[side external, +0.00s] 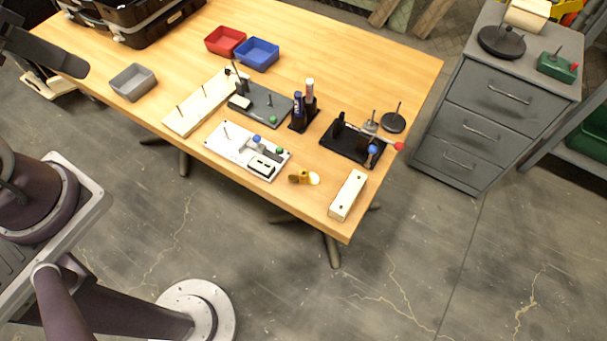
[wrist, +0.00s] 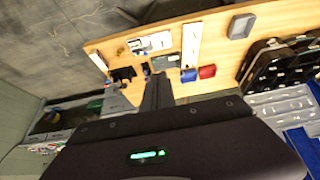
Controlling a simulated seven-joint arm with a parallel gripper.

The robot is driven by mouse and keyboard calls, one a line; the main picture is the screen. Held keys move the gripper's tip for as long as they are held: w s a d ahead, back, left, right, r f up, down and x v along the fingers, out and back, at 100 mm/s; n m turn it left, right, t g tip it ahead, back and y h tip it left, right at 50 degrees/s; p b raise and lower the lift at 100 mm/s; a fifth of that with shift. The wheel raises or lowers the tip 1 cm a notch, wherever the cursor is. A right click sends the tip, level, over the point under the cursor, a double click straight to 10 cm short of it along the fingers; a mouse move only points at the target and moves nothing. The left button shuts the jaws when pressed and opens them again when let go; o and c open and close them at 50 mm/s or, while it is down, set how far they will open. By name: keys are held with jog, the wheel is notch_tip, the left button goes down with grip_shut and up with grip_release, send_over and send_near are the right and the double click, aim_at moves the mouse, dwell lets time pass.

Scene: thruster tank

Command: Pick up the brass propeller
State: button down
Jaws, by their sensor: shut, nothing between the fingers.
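The brass propeller (side external: 299,177) is small and golden with a pale bright part at its right. It lies on bare tabletop near the front edge, between the white fixture board and a cream block. In the wrist view a tiny golden spot (wrist: 121,52) seems to be it, too small for detail. My gripper (wrist: 157,78) shows in the wrist view as dark fingers held together, empty and well away from the propeller. I cannot make out the fingers in the side external view.
The white board (side external: 231,146) with pegs stands left of the propeller, the cream block (side external: 347,196) right. Behind are a black fixture (side external: 345,150), dark bottles (side external: 303,107), and red (side external: 225,41) and blue bins (side external: 257,54). A grey bin (side external: 132,82) is at left. Tabletop around the propeller is fairly clear.

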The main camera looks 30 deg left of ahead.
jog(key=c, duration=1.2)
grip_release()
jog(key=shift+c, duration=0.2)
jog(key=shift+w, duration=0.1)
jog(key=w+f+m+g+y, duration=0.25)
jog(key=w+m, duration=0.25)
jog(key=w, duration=0.4)
jog(key=m+g+h, duration=0.3)
jog(key=m+h, duration=0.4)
jog(key=m, duration=0.6)
send_near(306, 178)
jog(key=f, duration=0.1)
jog(key=x, duration=0.7)
jog(key=shift+w+a+f, duration=0.15)
jog(key=shift+w+f, duration=0.05)
jog(key=shift+w, duration=0.05)
